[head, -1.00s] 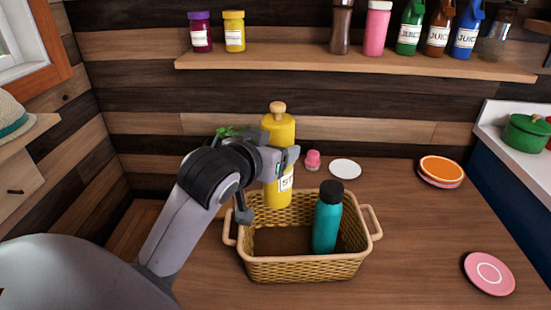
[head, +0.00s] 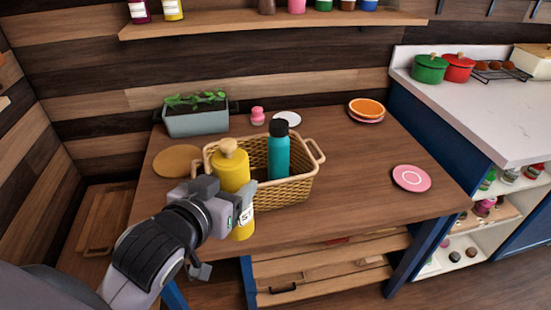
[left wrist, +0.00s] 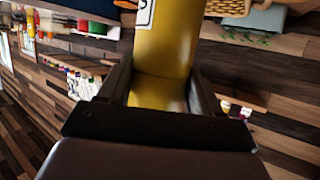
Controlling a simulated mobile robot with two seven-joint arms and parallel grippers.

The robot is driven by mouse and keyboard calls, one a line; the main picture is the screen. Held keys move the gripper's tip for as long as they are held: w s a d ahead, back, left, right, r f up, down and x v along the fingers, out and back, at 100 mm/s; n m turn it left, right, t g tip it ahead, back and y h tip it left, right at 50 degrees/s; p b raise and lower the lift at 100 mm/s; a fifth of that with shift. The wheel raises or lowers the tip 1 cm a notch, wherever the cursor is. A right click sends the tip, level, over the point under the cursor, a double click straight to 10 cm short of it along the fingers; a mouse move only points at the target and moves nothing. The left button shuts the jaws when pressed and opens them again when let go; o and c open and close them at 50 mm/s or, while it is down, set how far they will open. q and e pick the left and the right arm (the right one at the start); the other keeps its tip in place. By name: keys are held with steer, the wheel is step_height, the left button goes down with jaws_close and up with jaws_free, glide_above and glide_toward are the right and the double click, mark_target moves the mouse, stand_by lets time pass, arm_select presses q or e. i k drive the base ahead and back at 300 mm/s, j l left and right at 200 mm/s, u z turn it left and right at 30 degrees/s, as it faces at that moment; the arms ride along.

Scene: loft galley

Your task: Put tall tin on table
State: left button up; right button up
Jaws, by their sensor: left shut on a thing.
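The tall tin (head: 232,172) is yellow with a knobbed lid and a white label. My left gripper (head: 232,205) is shut on it and holds it upright at the front left of the wicker basket. In the left wrist view the tin (left wrist: 162,60) fills the space between the fingers of my left gripper (left wrist: 160,95). The wooden table (head: 350,150) lies behind and below the tin. The tin's base shows near the table's front edge; I cannot tell if it touches. My right gripper is not in view.
The wicker basket (head: 290,192) stands on the table with a teal bottle (head: 278,155) in it. A planter (head: 196,122), a round board (head: 177,161), a pink plate (head: 411,178) and stacked plates (head: 367,108) are also on the table. The table's right middle is clear.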

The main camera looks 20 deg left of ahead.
mark_target(397, 150)
steer(key=i+l, duration=0.25)
steer(key=i+l+u, duration=0.15)
steer(key=l, duration=0.3)
steer(key=i+l, duration=0.25)
steer(key=i+l+u, duration=0.15)
steer(key=l, duration=0.35)
steer(key=i+l, duration=0.25)
steer(key=l, duration=0.15)
steer(key=i+l+u, duration=0.1)
steer(key=l, duration=0.3)
steer(key=i+l+u, duration=0.1)
steer(key=i+l, duration=0.35)
steer(key=l, duration=0.4)
steer(key=u, duration=0.05)
